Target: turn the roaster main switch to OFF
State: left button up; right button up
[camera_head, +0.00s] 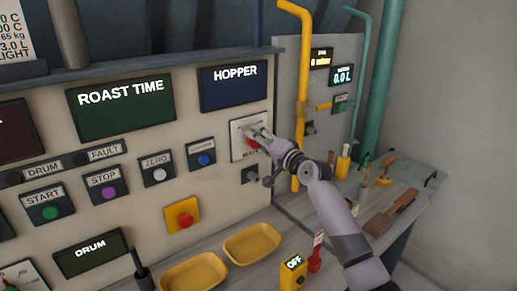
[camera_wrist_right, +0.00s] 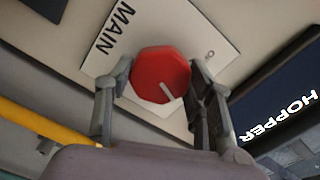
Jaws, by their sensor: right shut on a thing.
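The roaster main switch is a red knob (camera_wrist_right: 160,78) with a white pointer line, on a white plate marked MAIN (camera_wrist_right: 116,38) in the right wrist view. In the head view the plate (camera_head: 238,149) sits below the HOPPER display, and my gripper partly covers the red knob (camera_head: 251,141). My right gripper (camera_head: 262,139) reaches the knob from the right. In the right wrist view its fingers (camera_wrist_right: 158,88) stand on both sides of the knob and are shut on it. My left gripper is not in view.
The panel holds the HOPPER display (camera_head: 234,85), several push buttons and a red emergency button (camera_head: 186,220) on a yellow plate. Yellow trays (camera_head: 252,244) lie on the ledge below. A yellow pipe (camera_head: 302,100) stands right of my gripper.

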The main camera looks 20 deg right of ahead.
jog(key=shift+f+n+b, duration=0.15)
jog(key=shift+n+b, duration=2.95)
jog(key=shift+n, duration=3.3)
jog(key=o, duration=1.1)
jog(key=shift+o, duration=0.2)
jog(key=v, duration=1.2)
